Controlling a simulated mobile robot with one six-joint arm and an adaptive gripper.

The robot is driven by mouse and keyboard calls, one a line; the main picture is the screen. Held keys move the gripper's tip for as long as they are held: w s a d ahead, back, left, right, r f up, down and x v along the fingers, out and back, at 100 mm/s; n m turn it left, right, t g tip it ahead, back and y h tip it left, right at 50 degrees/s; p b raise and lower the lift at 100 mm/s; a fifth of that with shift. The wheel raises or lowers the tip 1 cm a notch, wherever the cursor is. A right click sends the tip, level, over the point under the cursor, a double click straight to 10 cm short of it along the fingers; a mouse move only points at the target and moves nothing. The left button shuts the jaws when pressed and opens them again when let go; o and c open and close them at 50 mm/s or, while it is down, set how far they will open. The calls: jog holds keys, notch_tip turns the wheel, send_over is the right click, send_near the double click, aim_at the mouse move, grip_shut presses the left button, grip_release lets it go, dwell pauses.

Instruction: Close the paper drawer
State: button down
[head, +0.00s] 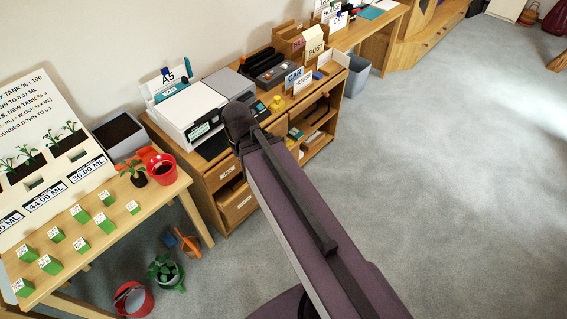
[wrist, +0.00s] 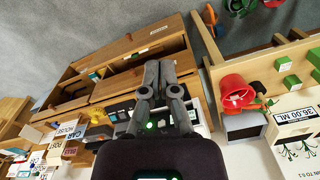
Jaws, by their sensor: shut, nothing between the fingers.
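The wooden cabinet (head: 213,193) under the printer has two labelled drawer fronts at its left end; the labels are too small to read. The lower drawer (head: 240,207) appears pulled partly out, with a dark gap above its front. In the wrist view a labelled drawer (wrist: 160,31) stands out from the cabinet, its inside partly showing. My gripper (wrist: 158,65) is shut and empty, its fingertips pointing toward that drawer, over the cabinet's upper part. I cannot tell whether they touch anything. In the head view my gripper is hidden behind my arm.
A printer (head: 188,108) and several small items stand on the cabinet top. A plant table (head: 100,220) with a red pot (head: 162,169) is close on the left. A red bucket (head: 133,299) and other pots stand on the floor. Open carpet (head: 450,170) lies to the right.

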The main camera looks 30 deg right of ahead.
jog(key=shift+f, duration=0.1)
jog(key=w+d+f+m+t+y+b, duration=0.1)
jog(key=w+d+f+m+b, duration=0.35)
jog(key=f+b, duration=0.35)
jog(key=w+d+f+m+t+y+b, duration=0.1)
jog(key=w+d+f+m+t+b, duration=0.2)
jog(key=f+m+b, duration=0.4)
jog(key=w+d+f+m+y+b, duration=0.1)
jog(key=w+d+f+m+b, duration=0.35)
jog(key=f+b, duration=0.45)
jog(key=w+d+f+m+t+b, duration=0.2)
jog(key=d+f+m+b, duration=0.6)
jog(key=b, duration=0.3)
jog(key=w+d+f+m+t+b, duration=0.3)
jog(key=d+f+m+b, duration=0.5)
jog(key=d+b, duration=0.3)
jog(key=shift+d, duration=0.25)
jog(key=shift+w+f+b, duration=0.1)
jog(key=shift+b, duration=0.2)
